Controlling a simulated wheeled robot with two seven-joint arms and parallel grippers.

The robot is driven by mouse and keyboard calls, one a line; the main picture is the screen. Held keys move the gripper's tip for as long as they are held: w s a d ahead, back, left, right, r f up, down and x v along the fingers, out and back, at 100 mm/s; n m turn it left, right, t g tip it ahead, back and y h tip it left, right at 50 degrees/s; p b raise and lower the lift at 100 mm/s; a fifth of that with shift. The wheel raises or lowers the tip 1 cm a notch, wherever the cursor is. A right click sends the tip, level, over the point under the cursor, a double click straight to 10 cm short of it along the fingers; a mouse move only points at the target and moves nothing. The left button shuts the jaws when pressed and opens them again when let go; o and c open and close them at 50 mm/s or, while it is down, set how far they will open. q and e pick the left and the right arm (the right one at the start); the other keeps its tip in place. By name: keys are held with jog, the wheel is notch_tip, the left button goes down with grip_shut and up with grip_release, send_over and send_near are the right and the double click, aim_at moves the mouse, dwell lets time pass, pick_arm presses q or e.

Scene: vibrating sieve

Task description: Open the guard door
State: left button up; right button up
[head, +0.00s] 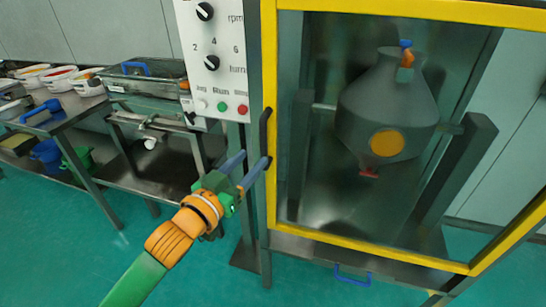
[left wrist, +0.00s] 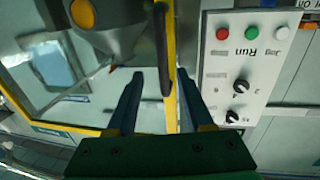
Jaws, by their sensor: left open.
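The guard door has a yellow frame (head: 270,190) around a clear pane and looks shut; its frame also shows in the left wrist view (left wrist: 171,45). A dark upright handle (head: 267,130) is on its left edge. My left gripper (head: 248,160) is open, with its blue-grey fingers at the lower part of the handle. In the left wrist view the handle (left wrist: 161,50) appears between the two fingertips (left wrist: 160,76), nearer the left finger. Whether they touch it is unclear. My right gripper is not in view.
A white control panel (head: 213,60) with knobs and buttons stands left of the door. Behind the pane hangs a grey vessel (head: 385,110). A blue handle (head: 352,275) is below the door. A metal bench (head: 60,120) with bowls is at left. Green floor (head: 60,240) is clear.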

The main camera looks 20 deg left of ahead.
aim_at(262, 147)
pick_arm(q)
jog(key=p+x, duration=0.1)
jog(key=x, duration=0.6)
jog(key=shift+w+a, duration=0.15)
jog(key=shift+a, duration=0.05)
jog(key=shift+c, duration=0.3)
grip_shut()
dwell(0.8)
